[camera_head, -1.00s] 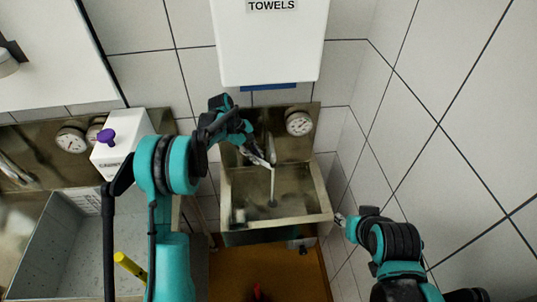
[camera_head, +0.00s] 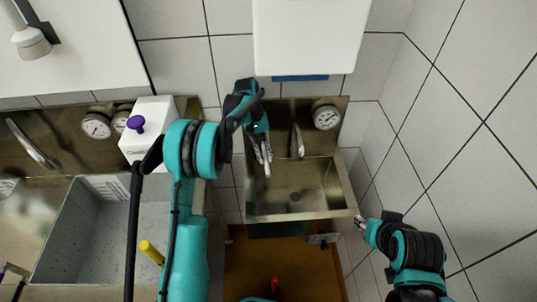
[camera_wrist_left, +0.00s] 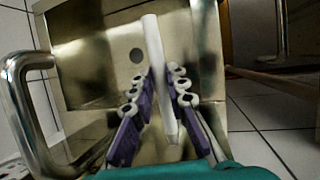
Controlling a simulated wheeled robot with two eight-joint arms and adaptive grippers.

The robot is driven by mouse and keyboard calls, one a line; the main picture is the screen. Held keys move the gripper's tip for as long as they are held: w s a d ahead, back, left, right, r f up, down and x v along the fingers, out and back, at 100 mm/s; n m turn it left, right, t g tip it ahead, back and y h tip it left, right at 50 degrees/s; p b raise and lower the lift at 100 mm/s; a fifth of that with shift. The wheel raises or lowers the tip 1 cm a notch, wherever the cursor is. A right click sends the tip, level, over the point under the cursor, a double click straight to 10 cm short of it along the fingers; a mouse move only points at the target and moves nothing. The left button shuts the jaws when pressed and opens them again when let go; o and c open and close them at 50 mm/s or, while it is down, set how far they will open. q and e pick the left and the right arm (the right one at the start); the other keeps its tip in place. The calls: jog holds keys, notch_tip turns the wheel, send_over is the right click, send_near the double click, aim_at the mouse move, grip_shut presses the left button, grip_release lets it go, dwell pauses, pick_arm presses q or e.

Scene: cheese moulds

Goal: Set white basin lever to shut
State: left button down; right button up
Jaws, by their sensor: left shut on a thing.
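The white basin lever (camera_wrist_left: 156,70) is a pale rod lying between the purple-padded fingers of my left gripper (camera_wrist_left: 152,98) in the left wrist view. In the head view my left gripper (camera_head: 263,150) points down over the left back part of the steel basin (camera_head: 260,205), left of the chrome spout (camera_head: 297,142). The lever's pale end (camera_head: 267,169) shows just below the fingertips. My left gripper is shut on the lever. No water stream shows under the spout. My right gripper (camera_head: 366,224) is by the basin's front right corner, apart from the lever; its jaws are too small to read.
A round gauge (camera_head: 326,117) is on the backsplash right of the spout. A white box with a purple knob (camera_head: 136,124) stands left of my left arm. A grey tub (camera_head: 80,235) fills the left sink. A white towel dispenser (camera_head: 310,40) hangs above. A tiled wall bounds the right.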

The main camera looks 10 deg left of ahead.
pick_arm(q)
jog(key=shift+a+m, duration=0.3)
dwell(0.4)
jog(key=c, duration=1.8)
grip_release()
jog(key=shift+o, duration=0.2)
